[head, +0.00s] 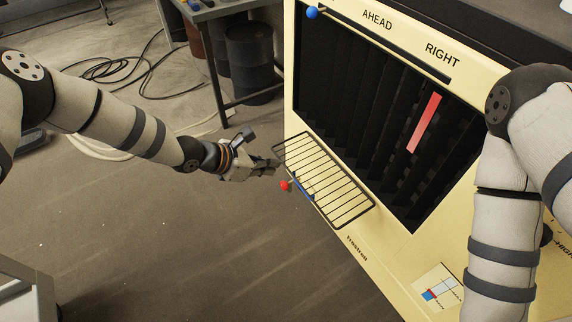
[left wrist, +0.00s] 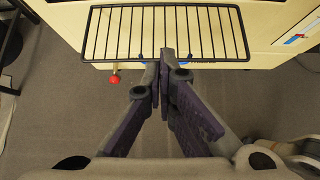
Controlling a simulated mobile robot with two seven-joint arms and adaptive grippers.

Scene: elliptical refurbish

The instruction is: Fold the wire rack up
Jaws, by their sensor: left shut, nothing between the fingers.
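The black wire rack (head: 330,182) sticks out from the front of the cream machine (head: 400,245), folded down below its dark opening. My left gripper (head: 276,168) is at the rack's left end, shut and empty. In the left wrist view the rack (left wrist: 120,32) spans the top, and the shut fingertips of my left gripper (left wrist: 164,62) overlap its near edge. I cannot tell whether they touch it. My right arm comes in at the right of the head view, but its gripper is out of view.
A red-knobbed lever (head: 285,185) sits just below the rack's left end, with a blue strip beside it. A blue knob (head: 312,12) is at the machine's top left. Barrels (head: 250,55) and a table stand behind. The floor left of the machine is mostly clear, with cables farther back.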

